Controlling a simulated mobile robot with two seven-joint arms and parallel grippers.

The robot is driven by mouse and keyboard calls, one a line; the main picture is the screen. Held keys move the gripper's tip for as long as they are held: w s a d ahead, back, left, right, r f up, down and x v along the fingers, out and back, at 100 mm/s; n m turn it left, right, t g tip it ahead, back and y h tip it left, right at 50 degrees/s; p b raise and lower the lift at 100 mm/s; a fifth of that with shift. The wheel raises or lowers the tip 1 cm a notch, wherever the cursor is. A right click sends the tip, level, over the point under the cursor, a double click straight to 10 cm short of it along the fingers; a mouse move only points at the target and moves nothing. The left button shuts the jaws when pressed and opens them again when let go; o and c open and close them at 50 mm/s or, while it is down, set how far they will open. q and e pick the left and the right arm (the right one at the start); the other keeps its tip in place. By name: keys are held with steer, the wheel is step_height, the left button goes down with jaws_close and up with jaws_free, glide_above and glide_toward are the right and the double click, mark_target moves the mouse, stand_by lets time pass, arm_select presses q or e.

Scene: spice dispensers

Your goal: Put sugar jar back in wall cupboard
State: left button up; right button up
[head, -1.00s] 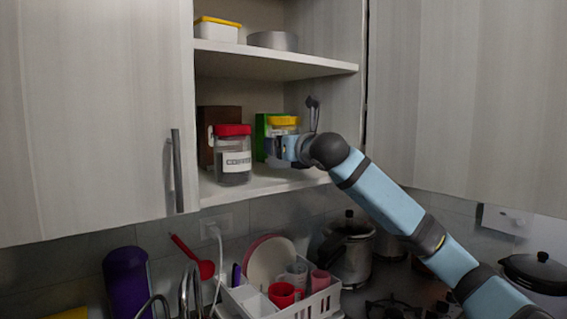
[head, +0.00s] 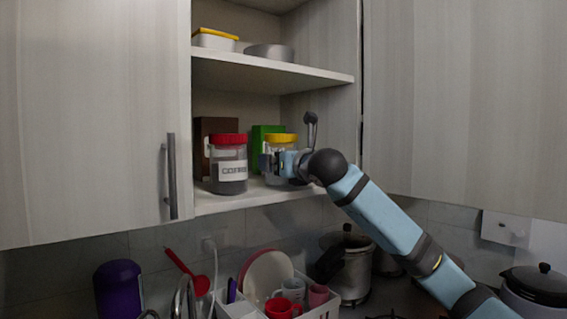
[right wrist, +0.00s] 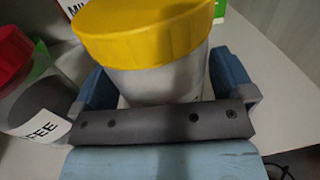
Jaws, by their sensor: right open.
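The sugar jar (head: 279,170), a clear jar with a yellow lid, stands upright on the lower shelf (head: 240,200) of the open wall cupboard, to the right of a red-lidded coffee jar. My right gripper (head: 276,163) is open, with its fingers on either side of the sugar jar. In the right wrist view the jar's yellow lid (right wrist: 145,35) rises between the two blue fingers, and a small gap shows beside the right finger. The jar's label is hidden. My left gripper is not in view.
The coffee jar (head: 229,168) stands close on the left. A brown box (head: 203,135) and a green box (head: 258,135) are behind. The upper shelf (head: 270,69) is above, and a dish rack (head: 318,307) below. A cupboard door (head: 90,110) is at left.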

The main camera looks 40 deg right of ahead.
arm_select(q)
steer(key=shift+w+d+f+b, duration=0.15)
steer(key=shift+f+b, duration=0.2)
steer(key=shift+b, duration=0.3)
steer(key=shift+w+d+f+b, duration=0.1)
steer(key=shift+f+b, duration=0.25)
steer(key=shift+b, duration=0.25)
arm_select(e)
steer(key=v, duration=1.2)
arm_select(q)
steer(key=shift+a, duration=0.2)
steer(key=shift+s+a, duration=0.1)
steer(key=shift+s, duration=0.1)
arm_select(e)
steer(key=shift+s+a+f, duration=0.1)
